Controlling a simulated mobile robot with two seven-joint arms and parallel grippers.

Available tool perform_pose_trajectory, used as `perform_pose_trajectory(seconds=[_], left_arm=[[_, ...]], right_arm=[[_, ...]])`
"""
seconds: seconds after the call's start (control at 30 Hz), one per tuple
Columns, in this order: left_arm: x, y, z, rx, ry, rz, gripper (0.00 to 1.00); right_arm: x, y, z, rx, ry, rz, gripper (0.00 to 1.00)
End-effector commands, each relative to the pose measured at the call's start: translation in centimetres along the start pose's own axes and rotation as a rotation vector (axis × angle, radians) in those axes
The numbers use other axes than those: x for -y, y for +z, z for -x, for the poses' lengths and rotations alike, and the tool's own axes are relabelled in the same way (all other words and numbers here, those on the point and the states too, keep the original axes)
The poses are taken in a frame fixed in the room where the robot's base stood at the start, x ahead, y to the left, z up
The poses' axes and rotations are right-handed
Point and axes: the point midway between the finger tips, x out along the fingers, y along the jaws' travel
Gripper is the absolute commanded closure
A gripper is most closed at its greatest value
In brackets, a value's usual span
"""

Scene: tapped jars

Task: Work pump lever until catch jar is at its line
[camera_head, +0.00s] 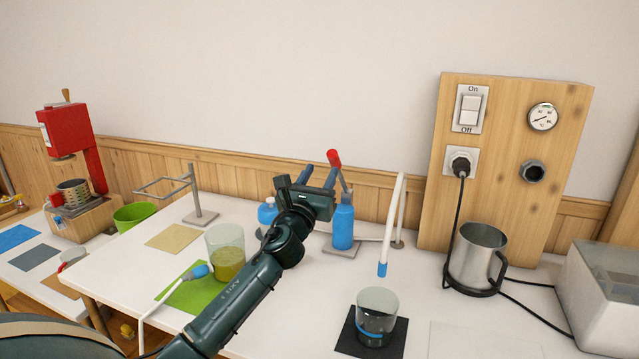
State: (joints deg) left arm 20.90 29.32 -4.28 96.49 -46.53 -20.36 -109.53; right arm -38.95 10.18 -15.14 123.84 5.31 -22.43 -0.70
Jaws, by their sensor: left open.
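The pump has a blue cylinder (343,224) on a grey base and a lever with a red knob (333,157) raised above it. My left gripper (318,176) is open, with its fingers just left of the lever; I cannot tell whether they touch it. The white spout tube (391,222) hangs with its blue tip above the catch jar (378,303). This clear glass jar stands on a black mat and bears a blue line low on its side; its liquid level is hard to tell. My right gripper is out of view.
A grey box (605,290) is at right.

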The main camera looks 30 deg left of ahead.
Motion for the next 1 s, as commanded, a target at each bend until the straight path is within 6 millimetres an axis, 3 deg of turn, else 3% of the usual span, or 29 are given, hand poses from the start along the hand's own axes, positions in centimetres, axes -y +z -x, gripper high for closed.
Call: perform_pose_trajectory(seconds=[0.8, 1.0], left_arm=[[0.1, -0.1, -6.6, 0.0, 0.0, 0.005, 0.59], [0.0, -0.1, -6.8, -0.002, -0.001, 0.002, 0.59]], right_arm=[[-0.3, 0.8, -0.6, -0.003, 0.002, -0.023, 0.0], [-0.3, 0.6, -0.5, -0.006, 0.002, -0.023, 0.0]])
